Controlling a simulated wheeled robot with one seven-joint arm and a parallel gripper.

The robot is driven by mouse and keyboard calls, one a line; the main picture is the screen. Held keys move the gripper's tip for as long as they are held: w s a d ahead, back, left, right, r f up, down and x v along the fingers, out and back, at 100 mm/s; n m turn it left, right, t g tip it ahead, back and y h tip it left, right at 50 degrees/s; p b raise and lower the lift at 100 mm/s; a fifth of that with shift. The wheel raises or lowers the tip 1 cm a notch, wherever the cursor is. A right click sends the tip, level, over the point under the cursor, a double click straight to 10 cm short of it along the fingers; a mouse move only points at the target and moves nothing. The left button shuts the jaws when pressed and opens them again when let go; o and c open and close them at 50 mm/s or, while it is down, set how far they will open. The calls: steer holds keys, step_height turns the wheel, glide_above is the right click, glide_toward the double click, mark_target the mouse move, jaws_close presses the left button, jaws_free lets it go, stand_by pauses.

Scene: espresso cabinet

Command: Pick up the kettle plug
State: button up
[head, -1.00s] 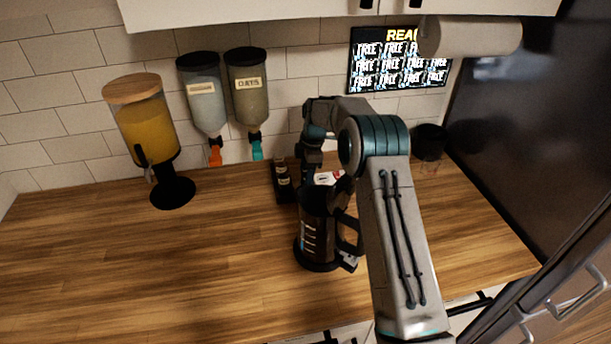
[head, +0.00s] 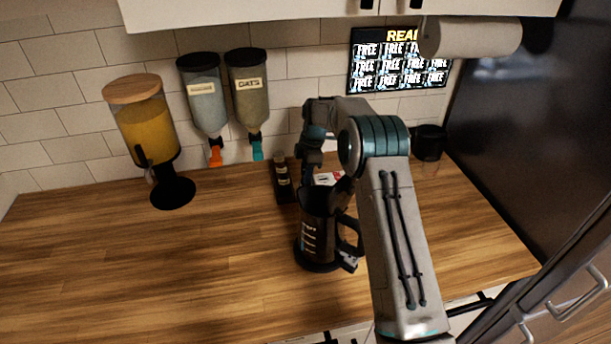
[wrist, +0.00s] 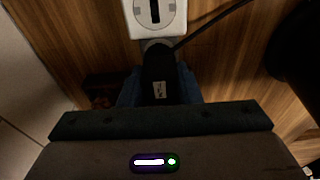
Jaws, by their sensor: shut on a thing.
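The kettle plug (wrist: 160,75) is black with a small white label, seen in the wrist view. My gripper (wrist: 158,92) is shut on it, with a bluish finger on each side. A white socket (wrist: 155,14) lies just beyond the plug's end; I cannot tell whether the plug is in it. A thin black cable (wrist: 215,20) runs to the upper right. In the head view my gripper (head: 311,172) points down behind the dark kettle (head: 318,230), and the plug is hidden there. The white socket piece (head: 328,178) partly shows beside it.
A dark narrow rack (head: 283,180) stands left of my gripper. A juice dispenser (head: 145,125) and two wall dispensers (head: 203,95) are farther left. A black cup (head: 429,143) stands at the back right. The left and front counter (head: 150,265) is clear.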

step_height(320, 180, up, 17)
steer(key=b, duration=0.2)
steer(key=o, duration=0.4)
steer(key=shift+c, duration=0.2)
steer(key=c, duration=0.4)
steer(key=shift+r, duration=0.1)
steer(key=shift+r+p, duration=0.2)
steer(key=shift+p, duration=0.1)
steer(key=shift+r+p, duration=0.35)
steer(key=shift+p, duration=0.05)
steer(key=shift+r+p, duration=1)
steer(key=shift+p, duration=0.15)
